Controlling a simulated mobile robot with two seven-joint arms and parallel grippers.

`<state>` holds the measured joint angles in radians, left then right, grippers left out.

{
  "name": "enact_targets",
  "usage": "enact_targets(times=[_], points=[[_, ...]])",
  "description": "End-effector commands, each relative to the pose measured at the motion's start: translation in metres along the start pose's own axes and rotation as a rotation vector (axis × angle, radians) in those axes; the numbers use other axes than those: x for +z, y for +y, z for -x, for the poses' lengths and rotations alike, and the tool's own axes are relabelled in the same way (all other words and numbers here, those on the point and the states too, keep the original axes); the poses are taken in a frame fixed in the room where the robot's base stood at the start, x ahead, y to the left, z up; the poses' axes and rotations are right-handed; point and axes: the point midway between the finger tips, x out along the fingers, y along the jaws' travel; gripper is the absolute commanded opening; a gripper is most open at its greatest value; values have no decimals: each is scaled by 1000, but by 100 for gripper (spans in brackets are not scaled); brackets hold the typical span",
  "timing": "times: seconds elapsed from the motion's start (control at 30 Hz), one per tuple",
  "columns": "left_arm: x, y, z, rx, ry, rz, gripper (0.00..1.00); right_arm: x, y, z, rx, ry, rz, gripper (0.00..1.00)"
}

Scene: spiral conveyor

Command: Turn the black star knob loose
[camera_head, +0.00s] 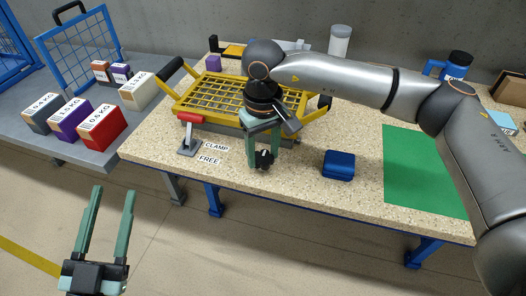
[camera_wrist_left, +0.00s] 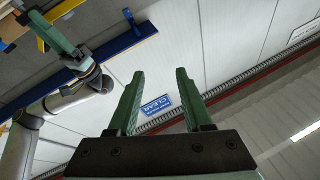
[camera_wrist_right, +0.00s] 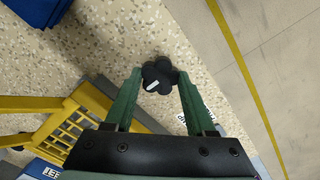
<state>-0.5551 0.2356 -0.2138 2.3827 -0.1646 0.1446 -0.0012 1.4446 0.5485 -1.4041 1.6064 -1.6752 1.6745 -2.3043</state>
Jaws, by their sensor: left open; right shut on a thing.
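The black star knob (camera_head: 264,159) is at the front edge of the speckled table, with a white mark on its face. In the right wrist view the knob (camera_wrist_right: 159,75) sits between the fingertips of my right gripper (camera_wrist_right: 155,80). My right gripper (camera_head: 262,160) comes down from above and is shut on the knob. My left gripper (camera_head: 108,190) is open and empty, off the table's front at the lower left. The left wrist view shows its two fingers (camera_wrist_left: 160,100) apart with nothing between them.
A red-handled clamp (camera_head: 190,130) stands left of the knob, near labels CLAMP and FREE (camera_head: 212,155). A yellow grid frame (camera_head: 215,98) lies behind. A blue box (camera_head: 339,166) and green mat (camera_head: 420,170) are to the right. Weight boxes (camera_head: 100,125) stand on the grey table.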

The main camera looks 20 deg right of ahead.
Motion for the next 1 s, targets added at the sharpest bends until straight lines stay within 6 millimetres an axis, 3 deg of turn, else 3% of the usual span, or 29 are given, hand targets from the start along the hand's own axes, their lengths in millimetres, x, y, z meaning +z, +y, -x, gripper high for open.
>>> enact_targets(times=[0.27,0.3,0.53,0.8,0.93,1.0], points=[[-1,0,0,0,2,-1,50,0,0,1,-1,0,3,0],[-1,0,0,0,2,-1,50,0,0,1,0,0,3,58],[-1,0,0,0,1,0,50,0,0,0,0,0,1,84],[-1,0,0,0,0,0,50,0,0,1,0,0,0,86],[1,-1,-1,0,-15,5,50,-1,0,11,0,3,0,86],[19,2,2,1,-82,20,50,-1,0,21,-1,4,0,86]])
